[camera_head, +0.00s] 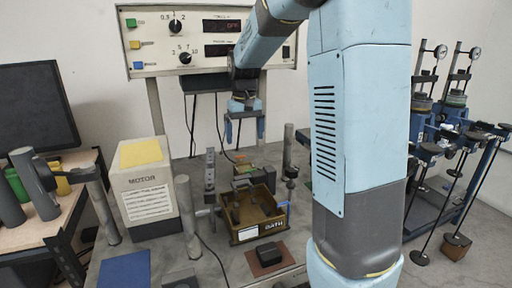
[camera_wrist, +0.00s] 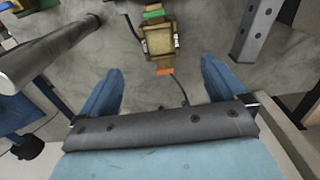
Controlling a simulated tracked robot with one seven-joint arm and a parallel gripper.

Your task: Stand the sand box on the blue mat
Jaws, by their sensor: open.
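The blue mat (camera_head: 125,271) lies flat at the lower left of the head view, cut by the frame's bottom edge; its visible part is bare. An open yellow-brown box (camera_head: 248,234) with dark pieces inside stands near the middle. I cannot tell for sure which thing is the sand box. A tan block-like thing with green and orange ends (camera_wrist: 159,41) shows between my fingertips in the wrist view, apart from them. My gripper (camera_head: 244,130) points down, open and empty, above and behind the brown box; its two blue fingers also show in the wrist view (camera_wrist: 162,78).
A motor housing (camera_head: 149,195) and metal posts (camera_head: 187,210) stand between the mat and the box. A small brown mat (camera_head: 258,269) carries a dark block (camera_head: 268,253) in front. A control panel (camera_head: 205,42) is behind. Lever frames (camera_head: 455,140) stand at right.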

